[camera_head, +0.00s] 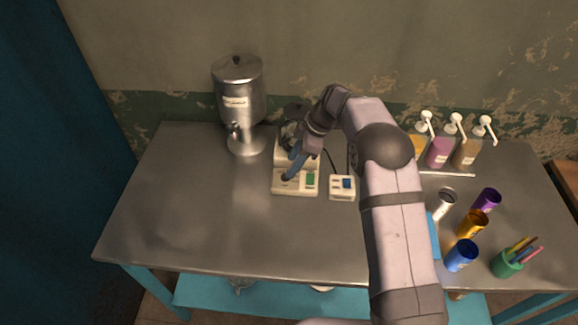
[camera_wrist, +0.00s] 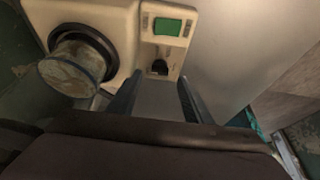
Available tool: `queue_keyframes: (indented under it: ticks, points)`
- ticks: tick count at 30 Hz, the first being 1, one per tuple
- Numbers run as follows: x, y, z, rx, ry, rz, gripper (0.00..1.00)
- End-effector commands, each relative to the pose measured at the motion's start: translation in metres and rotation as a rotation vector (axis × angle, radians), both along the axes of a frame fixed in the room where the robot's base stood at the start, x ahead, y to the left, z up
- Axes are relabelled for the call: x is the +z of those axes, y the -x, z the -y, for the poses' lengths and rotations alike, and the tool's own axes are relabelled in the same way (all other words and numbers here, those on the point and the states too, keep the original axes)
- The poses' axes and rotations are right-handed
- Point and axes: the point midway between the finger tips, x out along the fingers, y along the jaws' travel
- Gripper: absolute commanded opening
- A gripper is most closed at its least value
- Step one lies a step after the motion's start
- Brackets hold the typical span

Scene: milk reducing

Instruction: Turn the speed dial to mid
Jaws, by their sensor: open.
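A cream machine (camera_head: 281,189) stands near the middle of the table, with a green display (camera_head: 310,179) on its front. In the wrist view the machine (camera_wrist: 112,20) shows the green display (camera_wrist: 168,26) and below it a small dark dial (camera_wrist: 159,68). The dial's pointer setting is too small to read. My gripper (camera_head: 289,174) is over the machine's front panel and hides the dial in the head view. In the wrist view my gripper (camera_wrist: 159,82) is open, its two fingers on either side of the dial's line. I cannot tell whether they touch it.
A metal container (camera_wrist: 75,68) sits on the machine's round plate. A small white box (camera_head: 342,196) with a blue screen is just right. A steel urn (camera_head: 240,100) stands behind left. Pump bottles (camera_head: 440,152), cups (camera_head: 461,256) and a pen holder (camera_head: 506,264) are at right. The left table is clear.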

Motion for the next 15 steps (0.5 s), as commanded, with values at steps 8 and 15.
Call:
queue_keyframes:
  ticks: [8, 15]
  points:
    - [-0.027, 0.000, -0.012, -0.001, 0.000, -0.002, 0.45]
    - [-0.035, 0.000, -0.015, -0.002, 0.000, 0.001, 0.45]
